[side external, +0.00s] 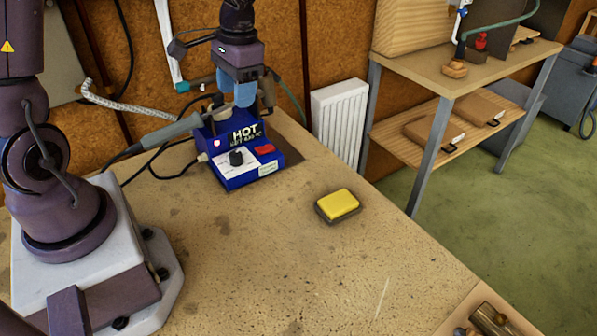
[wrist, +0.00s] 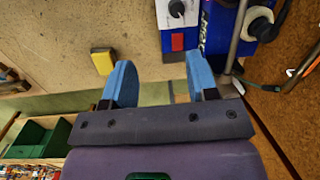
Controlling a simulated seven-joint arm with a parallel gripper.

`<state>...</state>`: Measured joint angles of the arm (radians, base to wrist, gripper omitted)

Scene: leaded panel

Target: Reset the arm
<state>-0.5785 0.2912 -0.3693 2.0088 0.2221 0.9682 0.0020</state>
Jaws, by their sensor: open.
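My gripper (wrist: 160,80) has two blue fingers that stand apart with nothing between them in the wrist view. In the side external view my gripper (side external: 244,95) is above and behind the blue soldering station (side external: 232,150) marked HOT, partly in front of the wall. The station also shows at the top of the wrist view (wrist: 178,42), with its red switch and dial. A soldering iron with a grey handle (side external: 172,132) rests at the station's left side. A yellow sponge (side external: 338,203) on a dark tray lies on the bench to the right, clear of my gripper.
The speckled bench top (side external: 270,265) is mostly bare in the middle and front. Black cables run along its back left. A wooden board with small items (side external: 487,320) is at the front right corner. A white radiator (side external: 339,120) and a shelf unit (side external: 455,95) stand beyond the bench.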

